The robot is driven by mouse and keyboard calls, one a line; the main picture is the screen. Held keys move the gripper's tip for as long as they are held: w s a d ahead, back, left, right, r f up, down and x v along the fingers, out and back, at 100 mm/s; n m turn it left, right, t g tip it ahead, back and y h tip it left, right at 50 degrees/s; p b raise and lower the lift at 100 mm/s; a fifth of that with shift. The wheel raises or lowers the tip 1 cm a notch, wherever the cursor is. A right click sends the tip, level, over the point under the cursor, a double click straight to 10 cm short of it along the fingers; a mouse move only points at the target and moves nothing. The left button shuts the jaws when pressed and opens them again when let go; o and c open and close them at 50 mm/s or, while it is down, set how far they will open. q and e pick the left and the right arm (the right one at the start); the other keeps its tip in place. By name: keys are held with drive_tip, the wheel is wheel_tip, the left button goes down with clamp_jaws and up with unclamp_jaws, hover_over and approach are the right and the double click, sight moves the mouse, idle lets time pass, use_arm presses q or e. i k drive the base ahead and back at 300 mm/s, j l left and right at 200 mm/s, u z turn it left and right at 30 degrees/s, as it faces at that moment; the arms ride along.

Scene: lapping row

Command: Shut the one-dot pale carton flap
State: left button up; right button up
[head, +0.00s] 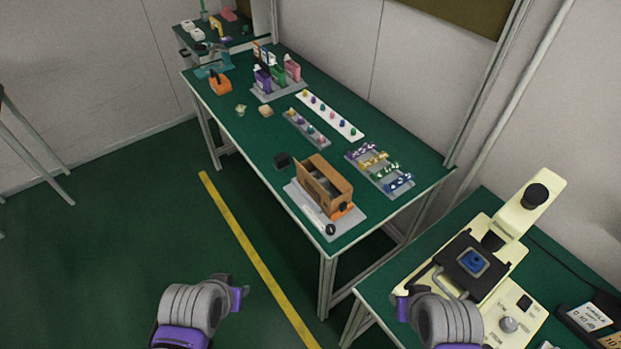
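A brown open-topped carton (341,188) stands on a pale grey board (309,208) at the near end of the long green table. Its inside looks grey. I cannot make out a one-dot mark or a separate pale flap at this size. My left gripper (240,297) is low in the picture over the floor, well short of the table and the carton. My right gripper (402,306) is at lower right, in front of the cream microscope-like machine. Both are far from the carton. The fingers are too small and turned away to tell their opening.
The cream machine (506,222) stands on the right table.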

sight(300, 166)
drive_tip(key=z, duration=0.5)
drive_tip(key=j+z, duration=1)
drive_tip(key=k+j, duration=0.1)
drive_tip(key=j, duration=0.3)
drive_tip(key=k+j+z, duration=0.15)
drive_tip(key=j, duration=0.25)
drive_tip(key=k+j, duration=0.1)
drive_tip(key=j, duration=0.3)
